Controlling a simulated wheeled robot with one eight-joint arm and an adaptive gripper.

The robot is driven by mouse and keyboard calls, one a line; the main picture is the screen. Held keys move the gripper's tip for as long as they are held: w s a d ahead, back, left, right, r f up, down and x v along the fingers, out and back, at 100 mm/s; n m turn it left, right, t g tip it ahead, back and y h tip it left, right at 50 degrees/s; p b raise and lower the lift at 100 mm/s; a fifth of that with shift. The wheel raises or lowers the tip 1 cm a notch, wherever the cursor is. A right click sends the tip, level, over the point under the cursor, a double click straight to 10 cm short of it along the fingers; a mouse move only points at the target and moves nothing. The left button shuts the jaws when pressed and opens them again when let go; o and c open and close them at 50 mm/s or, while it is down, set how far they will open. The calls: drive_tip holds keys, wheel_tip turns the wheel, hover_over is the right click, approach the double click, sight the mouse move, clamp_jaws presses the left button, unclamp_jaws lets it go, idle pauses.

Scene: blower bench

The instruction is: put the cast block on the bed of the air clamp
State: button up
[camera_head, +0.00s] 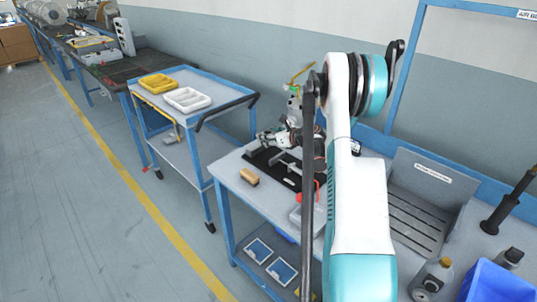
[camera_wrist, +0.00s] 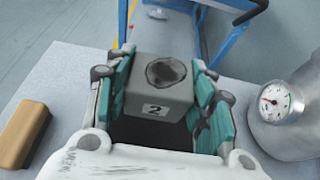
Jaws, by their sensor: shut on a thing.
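The grey cast block (camera_wrist: 153,94) has a dark round hollow in one face and a "2" label. In the wrist view my gripper (camera_wrist: 163,76) is shut on it, with teal pads against both sides. In the head view my gripper (camera_head: 268,137) is small, above the back left part of the bench, and the block is hard to make out there. Below it is a black base plate (camera_head: 290,177) with grey metal fittings, which looks like the air clamp. My arm hides part of it, and its bed cannot be made out clearly.
A tan brush-like block (camera_head: 249,177) lies on the bench left of the plate; it also shows in the wrist view (camera_wrist: 24,134). A round gauge (camera_wrist: 276,101) on a grey body stands close at right. A blue cart (camera_head: 205,118) with trays stands beyond the bench.

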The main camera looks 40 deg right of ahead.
wheel_tip(320, 180, down, 7)
drive_tip(key=shift+r+b, duration=0.1)
drive_tip(key=shift+b, duration=0.85)
drive_tip(key=shift+r, duration=0.1)
drive_tip(key=o, duration=1.3)
drive_tip(key=shift+r, duration=0.1)
drive_tip(key=p+v, duration=0.3)
drive_tip(key=v, duration=0.9)
drive_tip(key=shift+a, duration=0.15)
